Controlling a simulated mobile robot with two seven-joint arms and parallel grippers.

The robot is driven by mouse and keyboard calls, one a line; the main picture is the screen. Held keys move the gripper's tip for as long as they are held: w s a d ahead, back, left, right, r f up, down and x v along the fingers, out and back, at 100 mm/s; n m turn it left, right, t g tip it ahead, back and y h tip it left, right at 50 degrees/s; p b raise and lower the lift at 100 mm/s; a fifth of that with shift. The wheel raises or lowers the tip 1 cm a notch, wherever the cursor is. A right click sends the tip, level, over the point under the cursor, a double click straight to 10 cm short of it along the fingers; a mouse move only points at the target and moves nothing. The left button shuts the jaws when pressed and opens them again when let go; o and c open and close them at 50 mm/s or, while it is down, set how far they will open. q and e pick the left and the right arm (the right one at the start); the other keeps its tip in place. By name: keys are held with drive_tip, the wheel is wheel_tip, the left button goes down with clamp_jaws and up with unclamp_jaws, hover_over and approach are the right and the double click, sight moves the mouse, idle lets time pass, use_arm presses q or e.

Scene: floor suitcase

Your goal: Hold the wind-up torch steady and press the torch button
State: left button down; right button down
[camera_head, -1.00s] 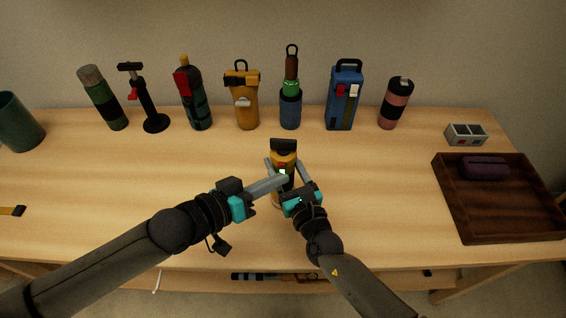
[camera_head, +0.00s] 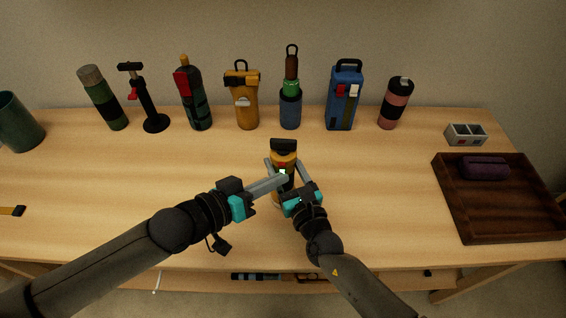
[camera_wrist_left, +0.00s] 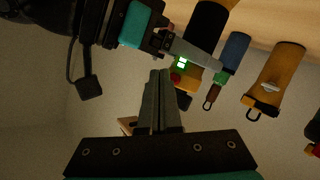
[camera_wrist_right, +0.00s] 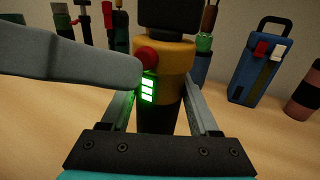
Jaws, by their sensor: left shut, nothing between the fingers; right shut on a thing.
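The wind-up torch (camera_head: 284,158), yellow and black with a dark head, stands upright at the table's middle. My right gripper (camera_head: 283,164) is shut around its body, one finger on each side. In the right wrist view the torch (camera_wrist_right: 178,55) shows a round red button (camera_wrist_right: 146,58) above lit green bars (camera_wrist_right: 149,90). My left gripper (camera_head: 285,178) is shut and empty, its tips in front of the torch. In the right wrist view the left fingers (camera_wrist_right: 138,72) end at the button's lower left; I cannot tell whether they touch it. They partly cover the torch in the head view.
A row of bottles, a pump and cases stands along the back, including a yellow case (camera_head: 246,108) and a blue case (camera_head: 344,100). A brown tray (camera_head: 500,220) with a purple pouch (camera_head: 485,168) lies at right.

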use_arm(q)
drive_tip(key=shift+w+d, duration=0.1)
drive_tip(key=shift+w, duration=0.3)
drive_tip(key=shift+w, duration=0.25)
idle(0.4)
drive_tip(key=shift+s, duration=0.7)
drive_tip(key=s, duration=0.6)
drive_tip(key=shift+a, duration=0.4)
